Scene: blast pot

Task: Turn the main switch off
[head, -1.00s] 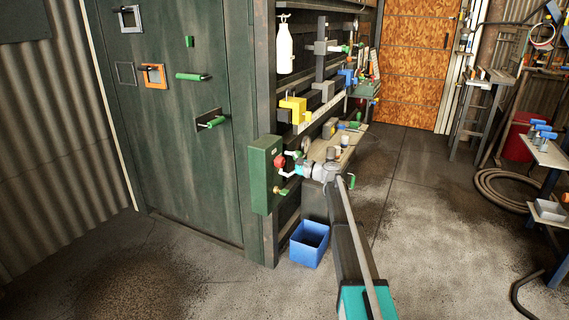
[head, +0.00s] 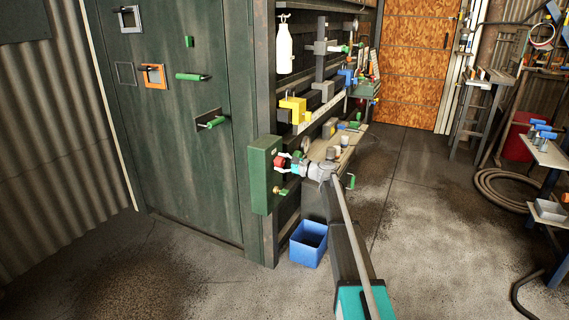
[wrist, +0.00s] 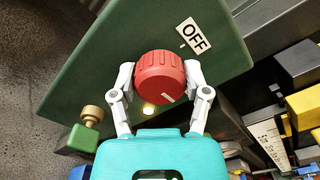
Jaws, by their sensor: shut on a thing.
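The main switch is a red ribbed round knob (wrist: 160,77) on the face of a green box (wrist: 105,62). In the head view the red knob (head: 280,161) shows on the box (head: 262,175) at the edge of the green wall. An OFF label (wrist: 194,36) sits beside the knob, up and to the right in the wrist view. A short white mark shows on the knob's lower rim. My gripper (wrist: 160,84) is shut on the knob, one finger on each side. It also shows in the head view (head: 287,162).
A small glowing lamp (wrist: 150,108) and a brass fitting (wrist: 92,115) sit near the knob. A blue bin (head: 309,243) stands on the floor below. Cluttered shelves (head: 325,135) lie right behind the box. The floor in front is open.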

